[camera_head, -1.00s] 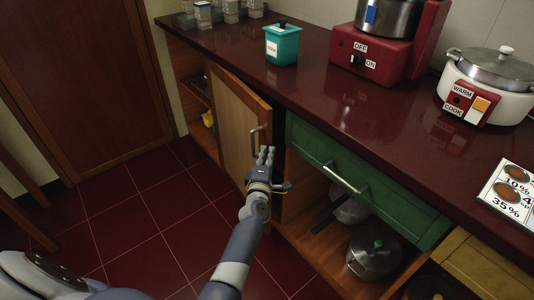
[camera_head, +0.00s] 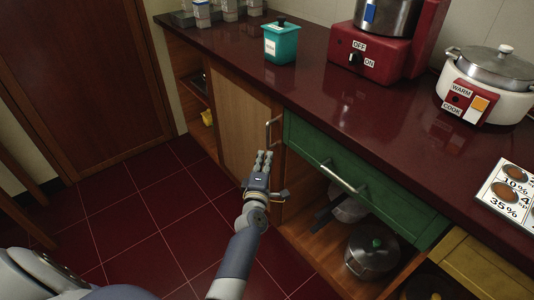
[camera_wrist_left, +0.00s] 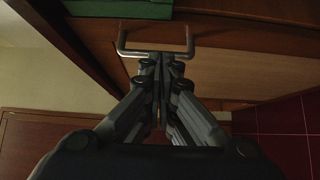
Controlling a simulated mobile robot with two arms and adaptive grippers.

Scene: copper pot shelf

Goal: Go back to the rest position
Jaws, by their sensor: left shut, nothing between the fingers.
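My left gripper (camera_head: 263,159) is in front of the wooden cabinet door (camera_head: 243,122) in the head view, close to the door's metal handle (camera_head: 269,132). Its fingers are together with nothing between them. In the left wrist view the fingertips (camera_wrist_left: 160,62) appear just below the handle (camera_wrist_left: 155,49) in the picture; I cannot tell whether they touch it. The door looks shut, nearly flush with the cabinet front. My right gripper is not in view.
A green drawer (camera_head: 360,185) with a bar handle is right of the door. Below it an open shelf holds a lidded pot (camera_head: 371,252). The dark red countertop (camera_head: 340,110) carries a teal canister (camera_head: 281,43) and cookers. The red tiled floor (camera_head: 150,220) at left is free.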

